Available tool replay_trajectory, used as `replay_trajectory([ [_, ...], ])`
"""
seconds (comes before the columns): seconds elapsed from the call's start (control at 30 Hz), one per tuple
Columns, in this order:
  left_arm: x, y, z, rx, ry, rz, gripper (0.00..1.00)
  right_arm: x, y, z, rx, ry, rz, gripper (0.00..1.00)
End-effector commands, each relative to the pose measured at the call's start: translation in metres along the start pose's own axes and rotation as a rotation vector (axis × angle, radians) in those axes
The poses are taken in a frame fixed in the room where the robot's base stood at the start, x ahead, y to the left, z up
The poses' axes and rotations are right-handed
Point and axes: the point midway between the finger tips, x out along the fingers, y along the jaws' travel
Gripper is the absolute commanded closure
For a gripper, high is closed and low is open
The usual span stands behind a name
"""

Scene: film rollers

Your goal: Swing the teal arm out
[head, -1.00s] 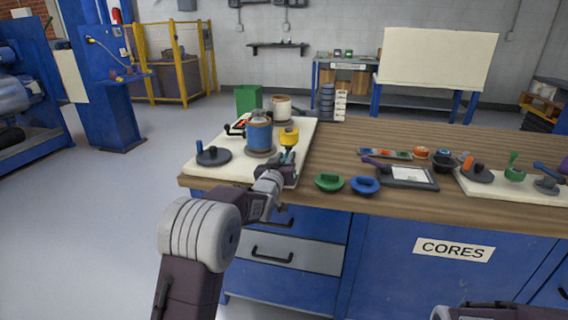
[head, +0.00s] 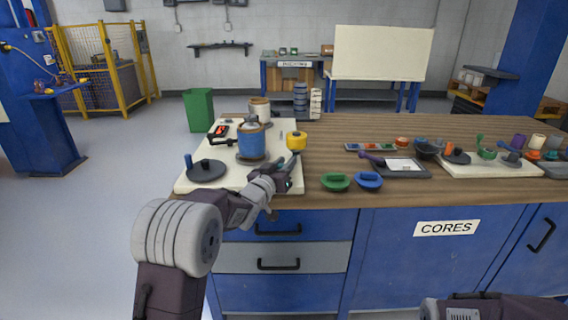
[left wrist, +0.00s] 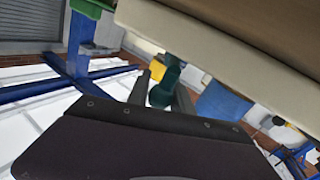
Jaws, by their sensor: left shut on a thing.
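My left gripper (head: 288,174) is at the right front corner of the cream board (head: 208,184), shut on a small dark teal part. In the left wrist view, a dark teal knob-like piece (left wrist: 165,86) stands between the two fingers (left wrist: 160,92). The teal arm itself is mostly hidden by the gripper in the head view. A yellow cup-shaped part (head: 297,141) stands just behind the gripper. A blue roller (head: 251,143) stands upright on the board to the left. My right gripper is not in view; only part of my right arm shows at the bottom right.
A dark disc with a blue peg (head: 207,170) sits at the board's left front. A green dish (head: 335,182) and a blue dish (head: 368,180) lie right of the gripper near the table edge. A framed tray (head: 402,168) and a second board (head: 480,168) lie farther right.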

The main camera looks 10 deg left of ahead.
Motion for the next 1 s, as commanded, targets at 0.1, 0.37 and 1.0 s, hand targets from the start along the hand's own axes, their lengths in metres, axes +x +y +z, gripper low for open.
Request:
replay_trajectory([
  [0.1,0.000,-0.002,-0.002,0.000,0.005,-0.003,1.00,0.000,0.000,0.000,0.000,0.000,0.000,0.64],
  [0.37,0.000,-0.001,-0.002,0.001,0.004,-0.002,0.52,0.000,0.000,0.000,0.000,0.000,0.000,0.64],
  [1.0,-0.064,-0.001,-0.003,0.000,0.003,-0.003,0.52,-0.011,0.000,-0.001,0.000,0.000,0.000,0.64],
])
